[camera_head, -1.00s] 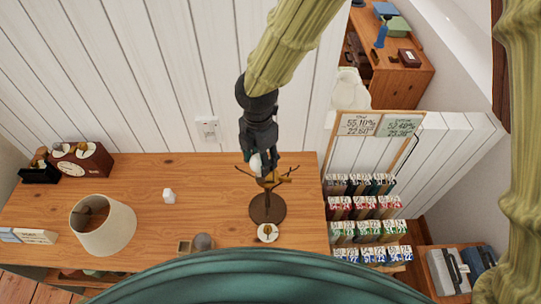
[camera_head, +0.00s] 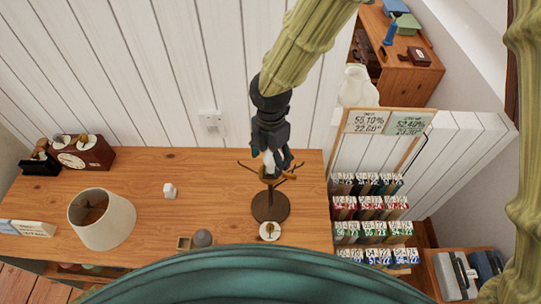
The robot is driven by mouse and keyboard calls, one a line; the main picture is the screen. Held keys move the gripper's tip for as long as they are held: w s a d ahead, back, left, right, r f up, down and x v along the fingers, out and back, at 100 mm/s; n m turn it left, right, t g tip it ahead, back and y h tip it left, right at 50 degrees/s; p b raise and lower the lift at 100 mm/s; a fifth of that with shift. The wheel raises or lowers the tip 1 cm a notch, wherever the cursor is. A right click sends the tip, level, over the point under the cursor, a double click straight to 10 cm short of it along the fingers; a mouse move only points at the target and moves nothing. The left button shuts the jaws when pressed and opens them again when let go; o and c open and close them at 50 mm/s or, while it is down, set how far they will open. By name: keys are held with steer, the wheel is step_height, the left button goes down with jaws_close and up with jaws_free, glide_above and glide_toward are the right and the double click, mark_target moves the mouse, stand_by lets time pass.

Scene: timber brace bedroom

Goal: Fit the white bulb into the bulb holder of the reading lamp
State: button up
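The bulb shows as a pale patch between the fingers and appears held.
A small round dish (camera_head: 270,231) lies before the base. A rack of coloured cards (camera_head: 370,205) stands close to the right.

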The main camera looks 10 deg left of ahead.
steer(key=shift+s+r, duration=0.1)
steer(key=shift+w+r, duration=0.2)
steer(key=shift+r, duration=0.05)
step_height(320, 180, up, 12)
steer(key=b, duration=0.3)
steer(key=shift+f, duration=0.25)
steer(key=shift+s, duration=0.1)
stand_by(0.3)
